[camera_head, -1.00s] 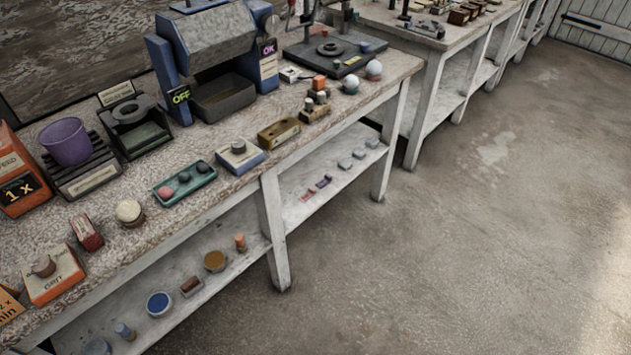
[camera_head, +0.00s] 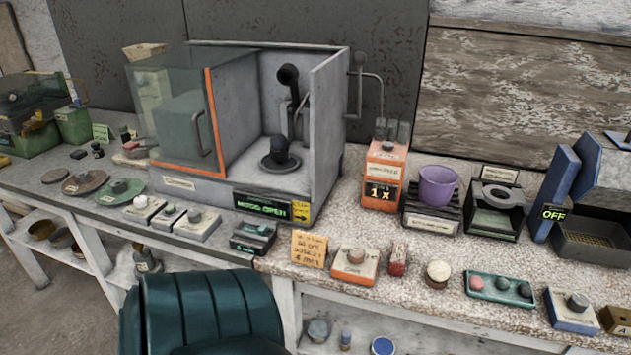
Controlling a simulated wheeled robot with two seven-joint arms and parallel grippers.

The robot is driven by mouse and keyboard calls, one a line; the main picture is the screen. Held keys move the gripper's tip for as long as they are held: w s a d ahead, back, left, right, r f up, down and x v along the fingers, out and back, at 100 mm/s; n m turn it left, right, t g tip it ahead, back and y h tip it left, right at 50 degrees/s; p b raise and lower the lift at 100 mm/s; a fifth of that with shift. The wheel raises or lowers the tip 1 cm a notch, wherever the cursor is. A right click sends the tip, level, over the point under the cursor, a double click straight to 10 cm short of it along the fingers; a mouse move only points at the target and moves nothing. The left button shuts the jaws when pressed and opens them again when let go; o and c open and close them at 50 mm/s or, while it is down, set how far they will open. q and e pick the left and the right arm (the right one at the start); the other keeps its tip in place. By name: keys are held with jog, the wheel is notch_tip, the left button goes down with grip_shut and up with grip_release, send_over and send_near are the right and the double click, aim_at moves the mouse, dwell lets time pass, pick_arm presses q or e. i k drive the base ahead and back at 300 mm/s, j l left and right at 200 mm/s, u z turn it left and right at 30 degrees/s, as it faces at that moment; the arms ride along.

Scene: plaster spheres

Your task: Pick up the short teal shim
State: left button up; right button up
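I cannot make out a short teal shim in the head view. Neither looks like a shim. Neither of my grippers is in view.
A grey cabinet (camera_head: 341,120) with an open, orange-edged glass door stands on the bench. Right of it are an orange box (camera_head: 383,172), a purple cup (camera_head: 437,184) and a blue machine (camera_head: 590,185). Small fixtures line the front edge. The lower shelf (camera_head: 440,347) shows partly.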

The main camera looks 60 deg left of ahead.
aim_at(263, 230)
jog(key=u, duration=2.4)
jog(key=i+j+z, duration=0.35)
jog(key=j, duration=0.9)
jog(key=i+j+z, duration=0.1)
jog(key=j+z, duration=0.25)
jog(key=j, duration=0.95)
jog(key=j+z, duration=0.35)
jog(key=j, duration=0.95)
